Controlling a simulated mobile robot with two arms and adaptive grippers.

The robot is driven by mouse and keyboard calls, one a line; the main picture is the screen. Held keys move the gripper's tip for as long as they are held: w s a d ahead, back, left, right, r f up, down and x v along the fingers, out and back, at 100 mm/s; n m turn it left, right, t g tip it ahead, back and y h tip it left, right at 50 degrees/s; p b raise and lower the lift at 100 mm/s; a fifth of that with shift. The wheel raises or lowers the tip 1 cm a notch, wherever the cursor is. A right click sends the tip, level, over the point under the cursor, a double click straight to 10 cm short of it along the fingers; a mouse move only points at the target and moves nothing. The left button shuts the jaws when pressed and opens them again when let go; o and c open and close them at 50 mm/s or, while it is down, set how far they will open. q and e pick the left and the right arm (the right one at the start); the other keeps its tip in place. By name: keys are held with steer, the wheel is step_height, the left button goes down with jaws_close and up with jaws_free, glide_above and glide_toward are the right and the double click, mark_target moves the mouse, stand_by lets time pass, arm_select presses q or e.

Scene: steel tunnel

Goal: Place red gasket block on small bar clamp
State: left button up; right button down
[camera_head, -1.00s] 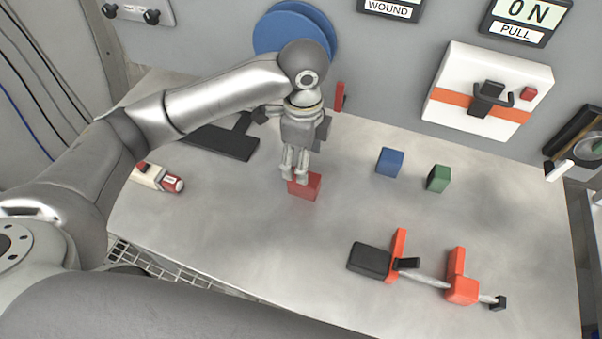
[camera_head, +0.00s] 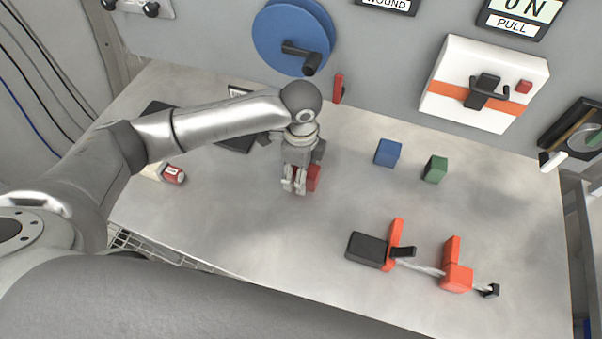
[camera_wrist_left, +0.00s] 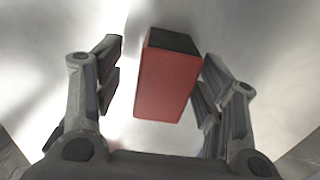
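The red gasket block (camera_head: 314,178) sits on the steel table, partly hidden behind my left gripper (camera_head: 294,187) in the head view. In the left wrist view the red block (camera_wrist_left: 168,84) lies between the two spread fingers of my left gripper (camera_wrist_left: 158,95), with gaps on both sides. The left gripper is open and points down at the block. The small bar clamp (camera_head: 420,268), orange with a black handle and a metal bar, lies on the table at the front right. My right gripper is not in view.
A blue block (camera_head: 388,153) and a green block (camera_head: 435,169) stand right of the gripper. A red and white tube (camera_head: 172,174) lies at the left. A blue reel (camera_head: 292,40) and a white switch box (camera_head: 484,84) are on the back wall. The table between block and clamp is clear.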

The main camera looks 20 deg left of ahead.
arm_select(q)
steer(key=c, duration=1.1)
steer(key=shift+r, duration=0.1)
steer(key=shift+c, duration=0.2)
